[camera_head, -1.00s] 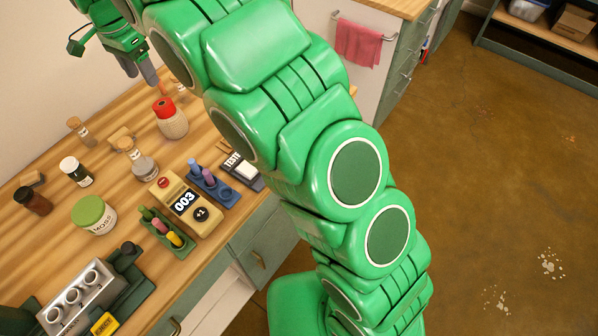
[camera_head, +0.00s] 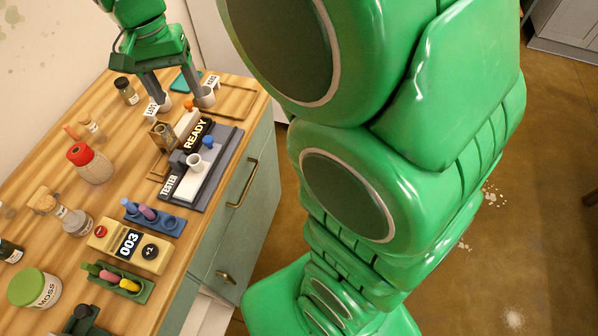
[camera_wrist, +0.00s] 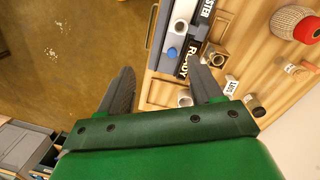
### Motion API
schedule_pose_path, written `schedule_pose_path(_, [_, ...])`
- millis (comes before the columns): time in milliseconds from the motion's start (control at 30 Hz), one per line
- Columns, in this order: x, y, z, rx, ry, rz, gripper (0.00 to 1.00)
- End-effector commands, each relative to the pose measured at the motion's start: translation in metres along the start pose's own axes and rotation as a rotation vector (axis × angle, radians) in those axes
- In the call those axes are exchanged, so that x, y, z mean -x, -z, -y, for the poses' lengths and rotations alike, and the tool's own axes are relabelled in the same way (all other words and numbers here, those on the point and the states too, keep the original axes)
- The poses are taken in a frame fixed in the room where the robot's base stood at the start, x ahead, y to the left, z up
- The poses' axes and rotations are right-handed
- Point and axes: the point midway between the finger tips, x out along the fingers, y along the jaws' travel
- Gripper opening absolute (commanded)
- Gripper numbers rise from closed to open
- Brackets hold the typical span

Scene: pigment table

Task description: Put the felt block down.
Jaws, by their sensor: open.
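My gripper (camera_head: 170,84) is over the far end of the wooden table in the head view. In the wrist view my gripper (camera_wrist: 163,85) has its two grey fingers wide apart, and I see nothing held between them. I cannot pick out the felt block for certain. A small brown block (camera_head: 159,136) stands on the table left of the READY sign; I cannot tell whether it is felt. A flat teal piece (camera_head: 180,82) lies behind the fingers, partly hidden.
A grey tester (camera_head: 206,178) with a white cup stands near the front edge. A counter (camera_head: 130,243), marker racks and jars fill the nearer tabletop. The cabinet front drops to open floor.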

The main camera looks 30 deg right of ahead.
Motion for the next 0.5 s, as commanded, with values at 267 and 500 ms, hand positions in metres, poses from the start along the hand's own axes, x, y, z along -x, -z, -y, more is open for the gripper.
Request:
schedule_pose_path(267, [-0.01, -0.043, -0.076, 0.094, 0.005, 0.024, 0.65])
schedule_pose_path(500, [-0.027, -0.088, -0.13, 0.187, 0.013, 0.048, 0.65])
